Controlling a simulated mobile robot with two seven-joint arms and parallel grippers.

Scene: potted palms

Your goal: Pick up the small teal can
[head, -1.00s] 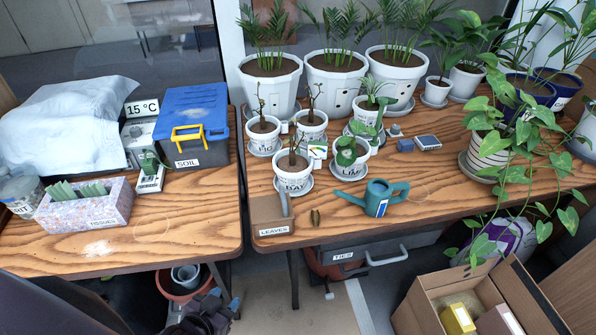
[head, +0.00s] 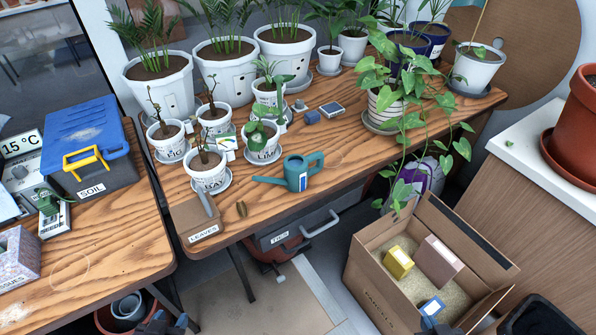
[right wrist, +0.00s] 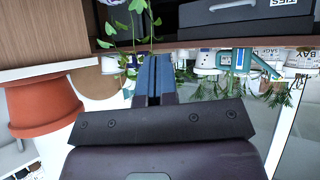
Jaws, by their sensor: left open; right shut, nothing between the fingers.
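The small teal watering can (head: 298,174) stands upright near the front edge of the right wooden table (head: 345,150), spout to the left and handle to the right, with a white label. It also shows upside down in the right wrist view (right wrist: 238,62). My left gripper (head: 168,322) is open, low at the bottom edge of the head view, well below and left of the can. My right gripper (head: 432,307) is shut and empty, in front of the cardboard box and apart from the can. Its blue fingers also show in the right wrist view (right wrist: 153,80).
Small pots, including a LIME pot (head: 262,147), stand behind the can. A LEAVES box (head: 195,225) is to its left. A trailing plant (head: 405,110) hangs over the table's right side.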

